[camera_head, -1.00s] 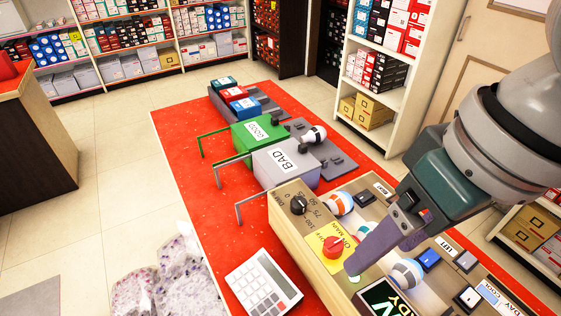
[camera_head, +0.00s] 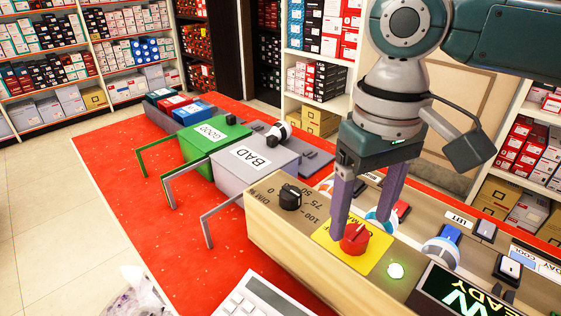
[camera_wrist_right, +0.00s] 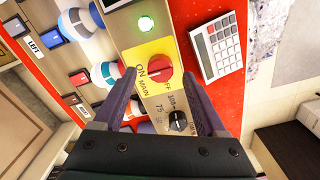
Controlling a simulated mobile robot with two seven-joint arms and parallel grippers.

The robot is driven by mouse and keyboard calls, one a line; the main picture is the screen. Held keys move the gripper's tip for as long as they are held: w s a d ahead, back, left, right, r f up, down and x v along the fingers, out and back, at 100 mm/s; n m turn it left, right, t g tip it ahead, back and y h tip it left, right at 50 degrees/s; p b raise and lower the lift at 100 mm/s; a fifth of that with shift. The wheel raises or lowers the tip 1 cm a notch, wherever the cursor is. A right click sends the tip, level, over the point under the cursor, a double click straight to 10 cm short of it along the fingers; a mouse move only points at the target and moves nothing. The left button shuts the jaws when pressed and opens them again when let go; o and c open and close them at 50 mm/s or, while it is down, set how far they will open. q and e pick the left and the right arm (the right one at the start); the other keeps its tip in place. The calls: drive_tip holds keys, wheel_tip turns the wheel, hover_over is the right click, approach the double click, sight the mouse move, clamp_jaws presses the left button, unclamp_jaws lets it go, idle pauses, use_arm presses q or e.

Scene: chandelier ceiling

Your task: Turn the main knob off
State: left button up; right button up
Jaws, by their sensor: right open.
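The red main knob (camera_head: 354,239) sits on a yellow plate (camera_head: 372,256) on top of the tan control box (camera_head: 283,239). In the right wrist view the knob (camera_wrist_right: 160,67) stands between the words ON and OFF. I cannot tell which one it points to. My right gripper (camera_head: 362,222) is open and points down over the knob. One finger is close beside the knob, and the other is farther back. In the wrist view the knob lies just ahead of the gap between the open fingertips (camera_wrist_right: 158,86). Contact is not clear. My left gripper is out of view.
A black dimmer knob (camera_head: 290,197) stands left of the plate, and a lit green lamp (camera_head: 396,271) to its right. Round switches and small buttons (camera_head: 485,231) crowd the panel behind. A calculator (camera_head: 250,297) lies in front. Grey BAD (camera_head: 262,160) and green GOOD (camera_head: 205,135) boxes are left.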

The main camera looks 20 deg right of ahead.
sight(358, 232)
drive_tip(key=shift+f, duration=1.55)
clamp_jaws()
